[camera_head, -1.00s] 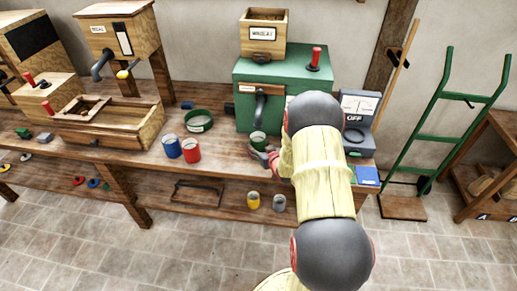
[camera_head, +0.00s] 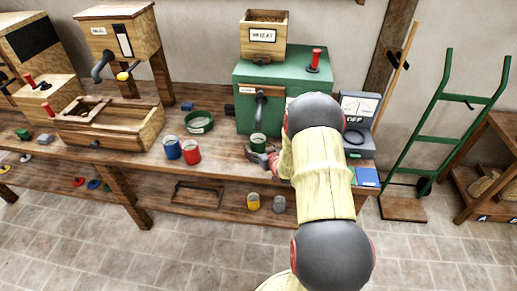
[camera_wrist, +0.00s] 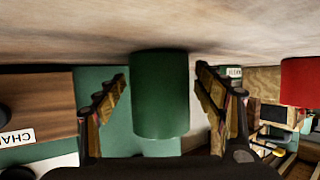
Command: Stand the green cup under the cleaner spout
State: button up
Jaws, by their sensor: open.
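The green cup (camera_head: 258,141) stands upright on the bench below the dark spout (camera_head: 261,106) on the front of the green cleaner (camera_head: 275,80). My gripper (camera_head: 260,157) is at the cup's near side, partly hidden by my arm. In the wrist view, which is upside down, the green cup (camera_wrist: 160,95) stands between the two spread fingers of my gripper (camera_wrist: 163,75). A gap shows on each side, so the gripper is open and not clamping the cup. The spout's exact alignment over the cup is hard to tell.
A blue cup (camera_head: 171,147) and a red cup (camera_head: 191,151) stand to the left, with a green-rimmed sieve (camera_head: 199,122) behind. A scale (camera_head: 357,118) is right of the cleaner. Yellow (camera_head: 253,201) and grey (camera_head: 279,203) cups are on the lower shelf.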

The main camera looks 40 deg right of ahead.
jog(key=p+v, duration=0.3)
jog(key=v, duration=0.8)
jog(key=shift+s+r, duration=0.35)
jog(key=shift+r, duration=0.05)
jog(key=w+a+r+n+g, duration=0.1)
jog(key=a+r+g, duration=0.1)
jog(key=a+r, duration=0.55)
jog(key=w+a+r+n+g, duration=0.1)
jog(key=a+r, duration=0.4)
jog(key=r, duration=0.5)
jog(key=s+a+r+g+y, duration=0.2)
jog(key=s+a+r, duration=0.2)
jog(key=s+a, duration=0.6)
jog(key=s+a+r+n+g+y, duration=0.1)
jog(key=s+a+r, duration=0.4)
jog(key=s+a, duration=0.6)
jog(key=shift+s+n+g+y, duration=0.3)
jog(key=shift+s+g+y, duration=0.15)
jog(key=shift+g+y, duration=0.15)
